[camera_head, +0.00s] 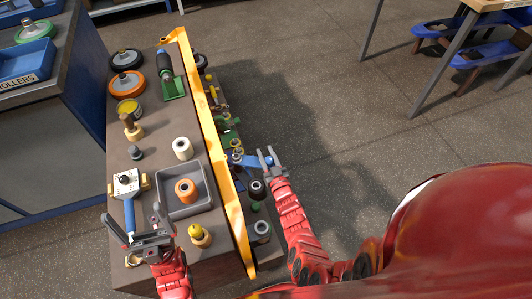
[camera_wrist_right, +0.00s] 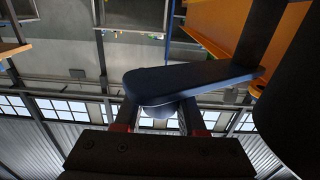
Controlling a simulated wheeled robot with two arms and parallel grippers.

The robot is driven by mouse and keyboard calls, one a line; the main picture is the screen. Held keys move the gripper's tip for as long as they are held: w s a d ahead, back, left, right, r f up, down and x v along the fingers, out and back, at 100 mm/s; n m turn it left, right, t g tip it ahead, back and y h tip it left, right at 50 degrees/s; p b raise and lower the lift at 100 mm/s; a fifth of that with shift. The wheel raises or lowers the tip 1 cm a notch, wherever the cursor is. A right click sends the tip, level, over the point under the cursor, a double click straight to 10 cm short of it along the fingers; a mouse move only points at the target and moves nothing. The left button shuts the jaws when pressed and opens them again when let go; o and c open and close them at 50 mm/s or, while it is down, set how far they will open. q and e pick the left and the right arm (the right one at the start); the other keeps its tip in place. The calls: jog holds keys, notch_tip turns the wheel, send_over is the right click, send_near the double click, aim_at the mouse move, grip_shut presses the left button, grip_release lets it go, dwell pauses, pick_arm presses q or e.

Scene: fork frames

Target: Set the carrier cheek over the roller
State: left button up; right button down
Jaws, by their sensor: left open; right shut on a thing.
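My right gripper (camera_head: 269,159) is shut on a blue plate, the carrier cheek (camera_head: 248,161), beside the yellow beam (camera_head: 214,130). In the right wrist view the dark blue cheek (camera_wrist_right: 190,84) lies across the fingertips (camera_wrist_right: 160,112), with a rounded near end. A dark roller (camera_head: 257,188) sits by the beam, just below the cheek in the head view. A large dark shape (camera_wrist_right: 295,95) at the right of the wrist view may be a roller. I cannot tell whether the cheek touches it. My left gripper (camera_head: 154,238) is open and empty over the bench.
The bench top (camera_head: 158,205) holds a grey tray (camera_head: 207,205) with an orange roller (camera_head: 187,190), a blue-handled tool (camera_head: 130,214), wheels and small parts.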

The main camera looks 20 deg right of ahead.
jog(key=shift+c, duration=2.4)
grip_release()
jog(key=s+p, duration=0.1)
jog(key=s, duration=1.6)
jog(key=shift+s+d, duration=0.15)
jog(key=shift+d, duration=0.15)
